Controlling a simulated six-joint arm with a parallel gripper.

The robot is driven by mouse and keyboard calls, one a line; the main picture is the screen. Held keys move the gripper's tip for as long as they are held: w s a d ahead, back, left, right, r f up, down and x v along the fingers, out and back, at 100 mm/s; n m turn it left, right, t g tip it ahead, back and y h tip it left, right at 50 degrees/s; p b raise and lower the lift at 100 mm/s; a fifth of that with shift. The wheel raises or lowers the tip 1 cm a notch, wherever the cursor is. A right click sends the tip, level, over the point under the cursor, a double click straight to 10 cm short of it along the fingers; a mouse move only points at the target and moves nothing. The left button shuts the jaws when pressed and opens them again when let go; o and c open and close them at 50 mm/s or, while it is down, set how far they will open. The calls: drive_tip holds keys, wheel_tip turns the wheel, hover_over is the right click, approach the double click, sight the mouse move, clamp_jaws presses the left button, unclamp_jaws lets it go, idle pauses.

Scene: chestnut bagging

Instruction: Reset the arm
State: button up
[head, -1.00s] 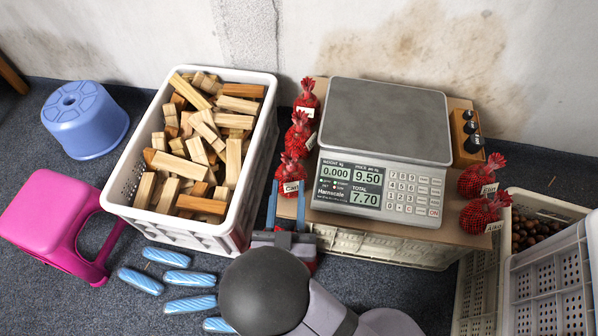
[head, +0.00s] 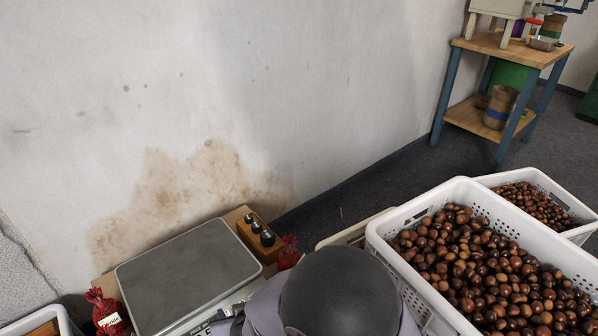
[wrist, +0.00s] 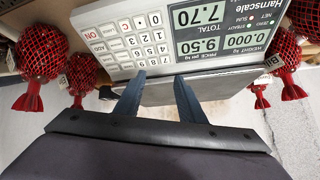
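In the wrist view my gripper (wrist: 160,78) has its two blue-grey fingers apart with nothing between them. It is in front of the weighing scale (wrist: 215,45), whose display reads 0.000, 9.50 and 7.70. In the head view my arm hides the gripper and part of the scale (head: 190,275), whose plate is empty. Red net bags stand on both sides of the scale: one at its left (head: 106,311), one at its right (head: 288,252). The wrist view shows several more, such as a large bag (wrist: 42,52) at the left.
A white crate (head: 455,196) full of chestnuts stands at the right, with another chestnut crate (head: 543,176) behind it. A set of weights (head: 258,234) sits beside the scale. A wooden-topped bench (head: 510,48) stands at the back right. A stained wall is behind the scale.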

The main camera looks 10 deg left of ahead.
drive_tip(key=w+d+r+m+g+h+p, duration=0.1)
drive_tip(key=w+d+r+g, duration=0.15)
drive_tip(key=d, duration=0.55)
drive_tip(key=s+d+r+m+g+h+p, duration=0.1)
drive_tip(key=s+d+r+g, duration=0.2)
drive_tip(key=d, duration=0.6)
drive_tip(key=s+d+r+m+h+p, duration=0.15)
drive_tip(key=s+d, duration=0.25)
drive_tip(key=d, duration=0.5)
drive_tip(key=s+d+r+m+g+h+p, duration=0.15)
drive_tip(key=s+d+r, duration=0.25)
drive_tip(key=d, duration=0.5)
wheel_tip(320, 180, up, 37)
drive_tip(key=p, duration=3.7)
drive_tip(key=shift+w+a+f, duration=0.15)
drive_tip(key=shift+w+a, duration=0.1)
drive_tip(key=shift+a, duration=0.05)
